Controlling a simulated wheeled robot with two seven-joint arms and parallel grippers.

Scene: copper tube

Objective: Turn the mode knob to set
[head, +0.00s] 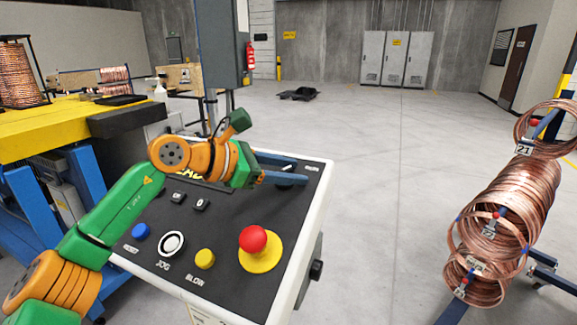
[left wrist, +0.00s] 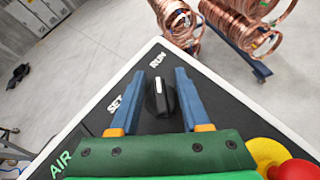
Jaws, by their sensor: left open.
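The black mode knob (left wrist: 160,98) stands on the dark panel face, and its white mark points toward the RUN label (left wrist: 158,60). The SET label (left wrist: 115,104) is to its left in the left wrist view. My left gripper (left wrist: 169,72) is open, with one blue finger on each side of the knob; whether they touch it I cannot tell. In the head view the left gripper (head: 300,171) reaches over the far right part of the control panel (head: 215,232), and its fingers mostly hide the knob. My right gripper is not in view.
A red emergency button (head: 253,239) on a yellow base, a yellow BLOW button (head: 205,259), a white JOG button (head: 172,243) and a blue button (head: 140,231) sit nearer on the panel. Copper coils (head: 510,210) stand at the right. A yellow-topped bench (head: 45,125) is at the left.

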